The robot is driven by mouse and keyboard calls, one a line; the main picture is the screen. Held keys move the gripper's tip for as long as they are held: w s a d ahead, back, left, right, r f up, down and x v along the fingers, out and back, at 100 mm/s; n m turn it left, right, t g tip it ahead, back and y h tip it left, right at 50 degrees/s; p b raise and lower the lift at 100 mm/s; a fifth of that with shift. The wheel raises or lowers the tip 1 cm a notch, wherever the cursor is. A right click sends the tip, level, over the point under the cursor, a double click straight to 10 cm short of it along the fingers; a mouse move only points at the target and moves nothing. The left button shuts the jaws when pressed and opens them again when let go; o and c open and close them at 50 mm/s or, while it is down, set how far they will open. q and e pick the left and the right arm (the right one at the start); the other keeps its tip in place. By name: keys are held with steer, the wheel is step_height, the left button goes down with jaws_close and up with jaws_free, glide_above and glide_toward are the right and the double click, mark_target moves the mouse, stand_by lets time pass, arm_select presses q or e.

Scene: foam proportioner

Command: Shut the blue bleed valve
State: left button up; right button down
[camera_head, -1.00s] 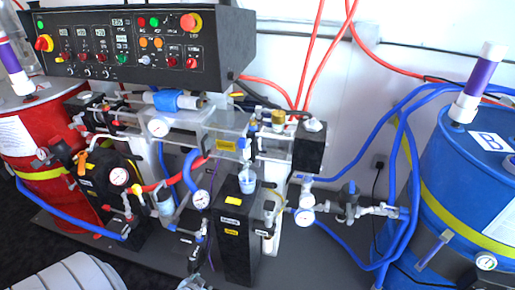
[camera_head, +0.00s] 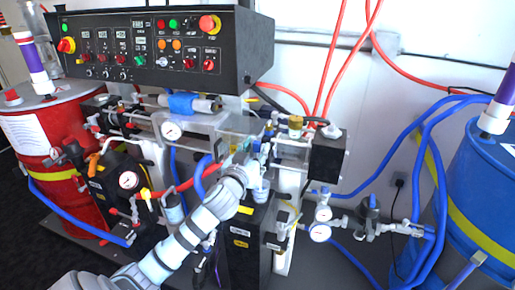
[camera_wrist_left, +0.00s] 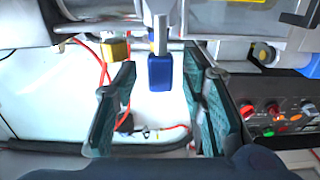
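A small blue handle (camera_wrist_left: 160,72) on a metal stem, which looks like the bleed valve's, hangs between the fingers of my left gripper (camera_wrist_left: 158,98) in the left wrist view. The teal finger pads stand apart on either side of it, with gaps on both sides. In the head view my left gripper (camera_head: 248,163) is at the middle of the machine, by the clear manifold block (camera_head: 215,125). The blue handle cannot be made out there; my gripper and arm cover that area. My right gripper is not in view.
The control panel (camera_head: 150,50) is above my arm. A red drum (camera_head: 52,140) stands left, a blue drum (camera_head: 485,190) right.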

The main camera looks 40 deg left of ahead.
arm_select(q)
steer(key=shift+w+a, duration=0.3)
steer(key=shift+w, duration=0.35)
steer(key=shift+c, duration=0.5)
jaws_close()
steer(key=shift+d, duration=0.1)
